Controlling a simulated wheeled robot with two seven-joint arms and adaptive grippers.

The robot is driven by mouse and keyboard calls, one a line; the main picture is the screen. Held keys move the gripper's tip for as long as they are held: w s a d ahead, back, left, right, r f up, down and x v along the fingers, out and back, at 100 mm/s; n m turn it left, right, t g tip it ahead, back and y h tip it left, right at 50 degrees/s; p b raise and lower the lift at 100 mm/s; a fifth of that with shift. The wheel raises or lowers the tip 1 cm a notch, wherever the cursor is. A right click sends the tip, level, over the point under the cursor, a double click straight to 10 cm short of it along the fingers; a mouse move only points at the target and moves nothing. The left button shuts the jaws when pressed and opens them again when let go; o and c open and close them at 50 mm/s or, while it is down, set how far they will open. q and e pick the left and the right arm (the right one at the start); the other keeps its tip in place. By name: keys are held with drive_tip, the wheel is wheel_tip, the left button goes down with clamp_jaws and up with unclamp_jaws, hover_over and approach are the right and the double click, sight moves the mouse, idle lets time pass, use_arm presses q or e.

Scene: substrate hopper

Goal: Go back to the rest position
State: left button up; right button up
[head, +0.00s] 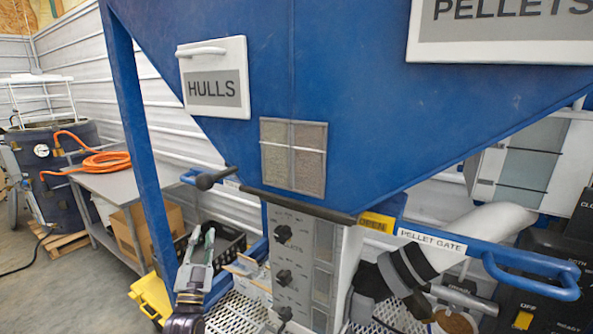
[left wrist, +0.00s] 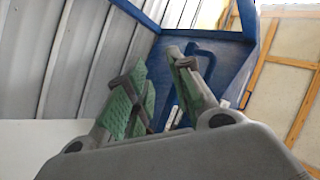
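My left gripper (head: 199,240) is raised in front of the blue hopper frame at the lower left of the head view, fingers pointing up. In the left wrist view its two green-padded fingers (left wrist: 157,68) stand apart with nothing between them. It touches nothing that I can see. My right gripper does not show in either view. The blue hopper (head: 330,60) fills the upper middle, with a control panel (head: 292,262) below it.
A blue frame leg (head: 135,130) stands just left of my left gripper. A yellow box (head: 150,298) and a black crate (head: 228,242) are low nearby. A grey table (head: 105,183) with an orange hose (head: 105,160) is farther left. The blue pellet gate handle (head: 535,290) juts out at right.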

use_arm(q)
drive_tip(key=w+d+f+n+g+h, duration=0.15)
drive_tip(key=f+g, duration=0.25)
drive_tip(key=f, duration=1)
drive_tip(key=w+d+f+n+g+y, duration=0.1)
drive_tip(key=w+f+n+g, duration=0.15)
drive_tip(key=f, duration=1.15)
drive_tip(key=s+f+n+g, duration=0.1)
drive_tip(key=s+f+g, duration=0.35)
drive_tip(key=f, duration=0.85)
drive_tip(key=s+f+g, duration=0.3)
drive_tip(key=s+f, duration=0.3)
drive_tip(key=f, duration=0.7)
drive_tip(key=s+f+g, duration=0.6)
drive_tip(key=s+f, duration=1.3)
drive_tip(key=s, duration=0.5)
drive_tip(key=s+f+g, duration=0.1)
drive_tip(key=s+f, duration=0.1)
drive_tip(key=s, duration=0.7)
drive_tip(key=s+a+f+g, duration=0.1)
drive_tip(key=s+f, duration=0.1)
drive_tip(key=s, duration=0.6)
drive_tip(key=s+a+f+m+g, duration=0.1)
drive_tip(key=s+f, duration=0.2)
drive_tip(key=s, duration=0.6)
drive_tip(key=shift+s+a+g, duration=0.25)
drive_tip(key=shift+s+g, duration=0.1)
drive_tip(key=shift+g, duration=0.05)
